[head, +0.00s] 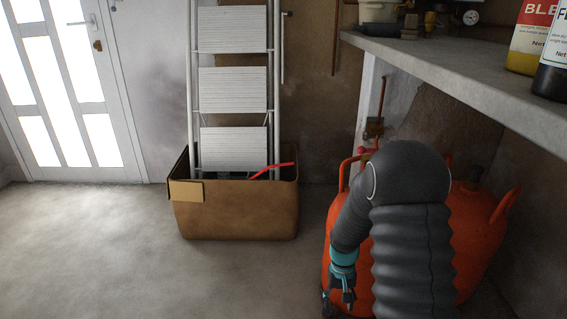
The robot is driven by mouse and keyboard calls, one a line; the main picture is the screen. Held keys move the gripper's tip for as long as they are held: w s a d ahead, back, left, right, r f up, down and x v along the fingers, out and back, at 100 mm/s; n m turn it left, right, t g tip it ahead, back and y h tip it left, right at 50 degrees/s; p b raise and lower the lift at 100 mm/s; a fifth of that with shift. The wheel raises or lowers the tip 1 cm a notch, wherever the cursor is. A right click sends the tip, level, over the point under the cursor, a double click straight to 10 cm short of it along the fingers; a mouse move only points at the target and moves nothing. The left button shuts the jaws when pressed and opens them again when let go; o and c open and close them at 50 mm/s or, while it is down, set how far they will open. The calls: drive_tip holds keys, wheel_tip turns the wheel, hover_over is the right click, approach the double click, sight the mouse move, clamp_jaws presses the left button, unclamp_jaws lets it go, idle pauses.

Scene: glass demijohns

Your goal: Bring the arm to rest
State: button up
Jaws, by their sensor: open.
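My arm, in a dark grey ribbed sleeve, rises at the lower right of the head view and bends over at the top. Its forearm hangs down to the left. My gripper (338,299), below a teal band, points downward near the bottom edge. It is open, with nothing seen between its fingers. It shows small and dark against an orange gas cylinder (474,240), so its exact distance from the cylinder cannot be told. My arm hides much of the orange metal behind it.
A concrete shelf (470,75) juts out at upper right, bearing bottles (532,38) and a gauge (470,17). A white door (72,90) is at left. The left floor (90,250) is clear.

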drive_tip(key=s+r+t+p, duration=0.2)
drive_tip(key=s+r, duration=0.5)
drive_tip(key=r, duration=0.6)
drive_tip(key=s+r+t+p, duration=0.2)
drive_tip(key=s+r, duration=0.5)
drive_tip(key=r, duration=0.6)
drive_tip(key=s+r+t+p, duration=0.3)
drive_tip(key=s+r, duration=0.4)
drive_tip(key=r, duration=0.6)
drive_tip(key=shift+s+t, duration=0.3)
